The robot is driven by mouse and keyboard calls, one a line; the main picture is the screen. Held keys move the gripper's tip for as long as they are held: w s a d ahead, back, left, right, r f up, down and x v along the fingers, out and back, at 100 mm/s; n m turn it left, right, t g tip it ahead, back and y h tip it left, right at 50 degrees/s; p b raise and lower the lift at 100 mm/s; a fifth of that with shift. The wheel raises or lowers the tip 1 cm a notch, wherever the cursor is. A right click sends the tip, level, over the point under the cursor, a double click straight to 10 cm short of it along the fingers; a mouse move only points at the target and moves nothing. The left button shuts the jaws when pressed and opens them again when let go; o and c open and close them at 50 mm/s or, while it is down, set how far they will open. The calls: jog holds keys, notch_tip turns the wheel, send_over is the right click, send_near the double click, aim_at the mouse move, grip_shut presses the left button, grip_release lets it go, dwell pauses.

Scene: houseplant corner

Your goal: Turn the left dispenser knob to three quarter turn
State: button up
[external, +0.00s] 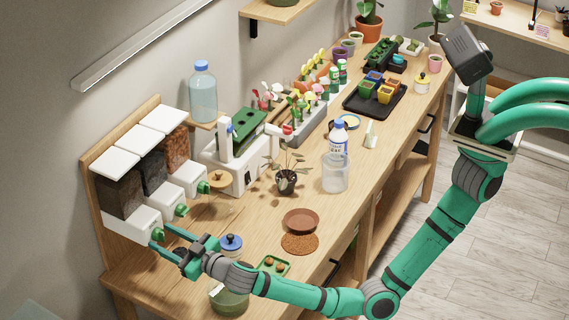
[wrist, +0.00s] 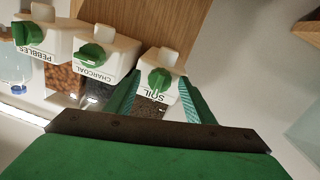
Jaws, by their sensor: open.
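The left dispenser (external: 117,198), labelled SOIL and filled with dark brown soil, stands at the near end of the wall-side row. Its green knob (external: 157,233) sits on the front of the white base. The wrist view is upside down and shows this knob (wrist: 159,79) ahead, above the SOIL label (wrist: 151,97). My gripper (external: 161,236) is open, with one finger to each side of the knob. It also shows so in the wrist view (wrist: 158,77). I cannot tell whether either finger touches the knob.
The charcoal dispenser (external: 153,172) and the pebbles dispenser (external: 175,150) stand alongside, with their own green knobs. A blue-lidded jar (external: 231,243) and a green tray (external: 274,265) are near my wrist. A terracotta saucer (external: 300,221) lies farther right.

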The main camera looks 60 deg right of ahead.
jog(key=c, duration=1.1)
jog(key=shift+o, duration=0.2)
